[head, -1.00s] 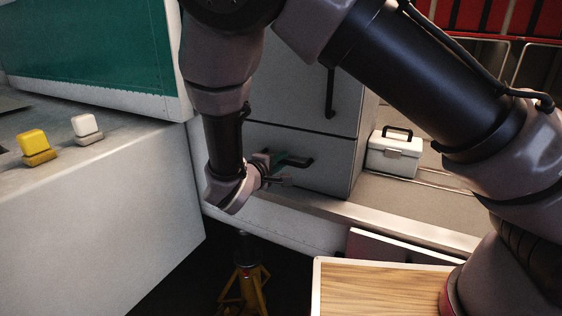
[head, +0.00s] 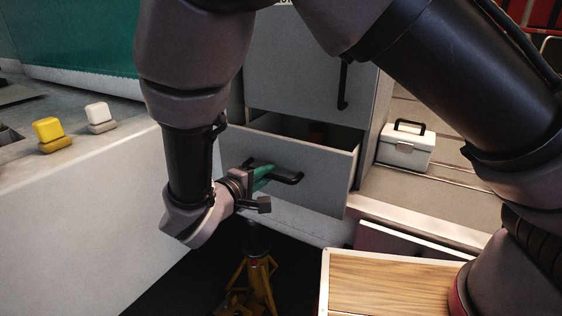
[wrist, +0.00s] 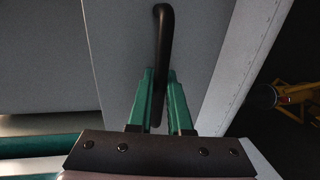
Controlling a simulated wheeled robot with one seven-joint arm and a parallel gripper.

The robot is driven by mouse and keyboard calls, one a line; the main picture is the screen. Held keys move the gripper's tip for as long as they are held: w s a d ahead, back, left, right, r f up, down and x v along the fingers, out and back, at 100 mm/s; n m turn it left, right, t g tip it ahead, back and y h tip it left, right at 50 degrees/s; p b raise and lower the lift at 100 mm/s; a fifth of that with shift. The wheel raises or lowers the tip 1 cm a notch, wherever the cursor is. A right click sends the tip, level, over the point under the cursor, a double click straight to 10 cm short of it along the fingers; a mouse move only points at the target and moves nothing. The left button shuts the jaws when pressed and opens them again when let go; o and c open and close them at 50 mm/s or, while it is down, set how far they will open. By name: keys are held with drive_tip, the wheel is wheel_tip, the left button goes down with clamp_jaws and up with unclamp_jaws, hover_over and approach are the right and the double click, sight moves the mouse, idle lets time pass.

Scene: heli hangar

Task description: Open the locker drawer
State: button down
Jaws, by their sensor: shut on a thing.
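The grey locker drawer (head: 315,177) is the lower front of the locker in the head view. It stands pulled out, with a dark inside showing above its front and a small reddish thing (head: 317,131) in it, too dim to name. Its black bar handle (head: 288,177) runs across the front. My gripper (head: 264,178), with green fingers, is shut on this handle. In the wrist view the two green fingers (wrist: 158,95) sit on both sides of the handle (wrist: 163,40). The upper locker door (head: 310,75) is shut, with a black upright handle.
A white toolbox (head: 406,146) stands on the ledge to the right. A wooden-topped box (head: 390,285) is in front at the lower right. A yellow jack stand (head: 252,280) is below my gripper. A grey counter (head: 80,200) with yellow and white blocks is at the left.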

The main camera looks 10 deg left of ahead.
drive_tip(key=f+v, duration=0.2)
drive_tip(key=v, duration=0.9)
drive_tip(key=shift+s+f, duration=0.15)
drive_tip(key=shift+f, duration=0.05)
drive_tip(key=shift+a, duration=0.1)
drive_tip(key=c, duration=0.8)
unclamp_jaws()
drive_tip(key=shift+c, duration=0.2)
drive_tip(key=v, duration=1)
drive_tip(key=shift+s+a, duration=0.15)
drive_tip(key=shift+s, duration=0.2)
drive_tip(key=shift+s+r, duration=0.1)
